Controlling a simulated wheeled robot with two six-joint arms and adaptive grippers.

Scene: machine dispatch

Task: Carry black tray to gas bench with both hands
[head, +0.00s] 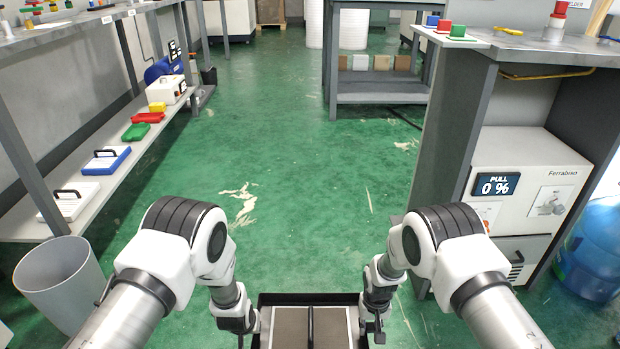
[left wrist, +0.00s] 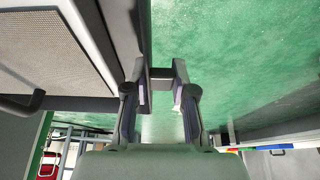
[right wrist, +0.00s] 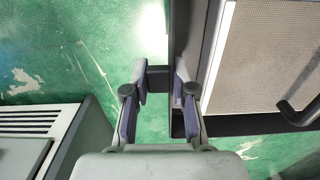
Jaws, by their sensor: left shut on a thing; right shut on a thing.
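The black tray (head: 310,298) is at the bottom middle of the head view, in front of me and cut off by the frame edge. In it lies a flat grey-beige panel (head: 288,325) with a white border and a black bar handle. My left gripper (left wrist: 160,85) is shut on one side of the tray, which fills the left of the left wrist view. My right gripper (right wrist: 160,85) is shut on the opposite side, with the tray's dark rim (right wrist: 215,50) to its right. No readable label marks the gas bench.
Open green floor (head: 300,190) lies ahead. A long shelf (head: 110,180) with cases and coloured boxes runs along the left, with a grey bin (head: 65,280) near me. A workbench (head: 450,130) and blue bottle (head: 598,245) stand right. A grey table (head: 380,95) stands ahead.

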